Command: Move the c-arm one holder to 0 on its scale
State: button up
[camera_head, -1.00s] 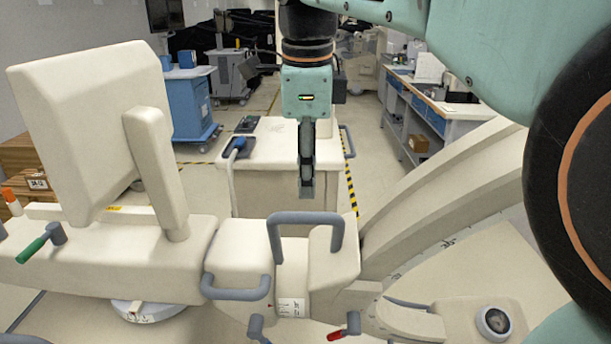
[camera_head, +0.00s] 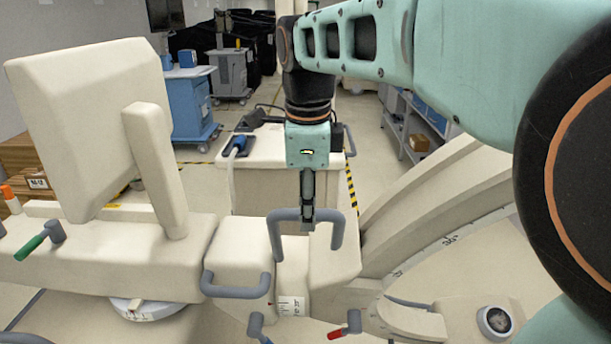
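A cream C-arm assembly stands at centre. I take its block with the upright grey U-shaped handle (camera_head: 337,236) to be the holder; no name shows on it. Below the handle, a white scale label (camera_head: 291,306) sits beside a small red pointer mark; its figures are too small to read surely. My gripper (camera_head: 307,222) points straight down at the handle's top bar, its fingertips overlapping the bar in the picture. I see the fingers edge-on, so their opening and any contact with the bar are unclear.
A second grey handle (camera_head: 236,288) juts out to the left. A red-tipped lever (camera_head: 345,327) and a green-tipped lever (camera_head: 38,243) stick out nearby. A large cream panel (camera_head: 95,130) rises at left. The curved C-arm (camera_head: 425,205) sweeps up at right. A cream cart (camera_head: 262,185) stands behind.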

grip_shut()
jog(key=shift+r, duration=0.1)
dwell(0.4)
